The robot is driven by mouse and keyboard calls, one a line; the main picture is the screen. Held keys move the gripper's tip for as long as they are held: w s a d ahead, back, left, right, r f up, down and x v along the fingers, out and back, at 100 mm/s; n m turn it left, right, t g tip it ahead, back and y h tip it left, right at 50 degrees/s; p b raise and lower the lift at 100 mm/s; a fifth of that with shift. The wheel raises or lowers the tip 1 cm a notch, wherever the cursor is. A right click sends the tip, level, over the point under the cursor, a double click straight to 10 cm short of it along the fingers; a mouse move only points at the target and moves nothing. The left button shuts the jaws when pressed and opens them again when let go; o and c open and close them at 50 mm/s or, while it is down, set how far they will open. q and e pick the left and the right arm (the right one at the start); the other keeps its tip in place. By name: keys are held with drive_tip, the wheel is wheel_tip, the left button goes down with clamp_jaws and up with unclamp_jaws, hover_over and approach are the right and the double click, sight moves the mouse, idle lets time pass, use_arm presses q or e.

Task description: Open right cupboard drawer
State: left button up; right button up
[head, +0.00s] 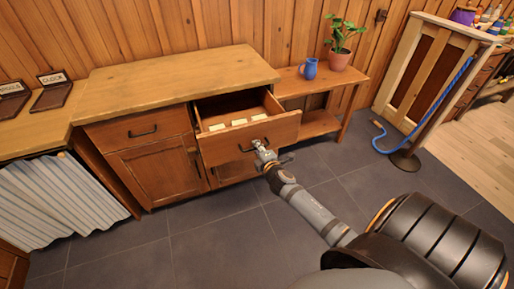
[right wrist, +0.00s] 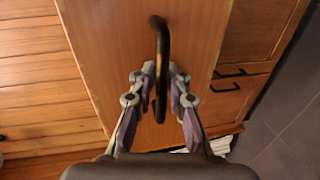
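The wooden cupboard (head: 160,176) stands against the plank wall. Its right drawer (head: 224,148) is pulled well out, and several pale cards or blocks show inside. The left drawer (head: 120,134) is shut. My right gripper (head: 262,150) is at the front of the open drawer. In the right wrist view my right gripper (right wrist: 162,82) has one finger on each side of the dark drawer handle (right wrist: 160,45), closed on it. My left gripper is not in view.
A side table (head: 318,84) to the right holds a blue jug (head: 309,69) and a potted plant (head: 340,42). A rope barrier with a blue rope (head: 440,97) stands further right. The grey tiled floor in front of the cupboard is clear.

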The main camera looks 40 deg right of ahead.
drive_tip(key=shift+o, duration=1.3)
drive_tip(key=shift+s, duration=0.1)
drive_tip(key=v, duration=1.1)
drive_tip(key=shift+s+a, duration=0.15)
drive_tip(key=shift+s, duration=0.2)
